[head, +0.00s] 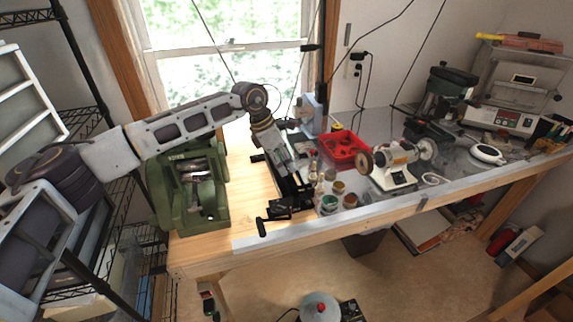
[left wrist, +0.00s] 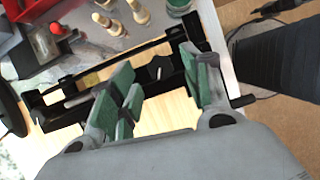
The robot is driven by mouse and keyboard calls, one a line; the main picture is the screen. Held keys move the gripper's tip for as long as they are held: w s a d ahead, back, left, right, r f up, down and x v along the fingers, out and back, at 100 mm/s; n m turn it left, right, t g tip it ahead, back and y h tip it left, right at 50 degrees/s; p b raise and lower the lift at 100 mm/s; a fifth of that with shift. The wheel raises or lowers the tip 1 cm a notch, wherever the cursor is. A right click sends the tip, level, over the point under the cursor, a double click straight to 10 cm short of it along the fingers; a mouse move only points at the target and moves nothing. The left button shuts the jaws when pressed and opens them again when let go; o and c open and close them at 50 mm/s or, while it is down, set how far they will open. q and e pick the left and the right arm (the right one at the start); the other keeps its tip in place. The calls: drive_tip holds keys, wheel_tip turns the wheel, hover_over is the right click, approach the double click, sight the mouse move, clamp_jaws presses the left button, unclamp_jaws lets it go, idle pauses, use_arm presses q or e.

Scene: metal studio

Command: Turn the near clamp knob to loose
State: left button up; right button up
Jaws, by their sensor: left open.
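A black fixture (head: 291,190) lies on the wooden bench near its front edge. In the left wrist view its long black rail (left wrist: 115,58) runs across the frame. A small dark knob (left wrist: 158,68) with a pointed shape sits at the fixture's near end, between the fingers as seen from the wrist. My left gripper (head: 293,166) reaches down over the fixture. In the left wrist view its green-padded fingers (left wrist: 162,82) are apart, one on each side of the knob, with nothing held. Contact with the knob cannot be told. My right gripper is out of view.
A green machine (head: 190,190) stands left of the fixture. Small jars (head: 329,203), a red bin (head: 343,149) and a bench grinder (head: 393,165) stand to the right. A black T-shaped handle (head: 262,228) sits at the front edge. Bare wood lies between the green machine and the fixture.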

use_arm(q)
drive_tip(key=shift+x, duration=0.95)
drive_tip(key=shift+f, duration=0.1)
drive_tip(key=c, duration=1)
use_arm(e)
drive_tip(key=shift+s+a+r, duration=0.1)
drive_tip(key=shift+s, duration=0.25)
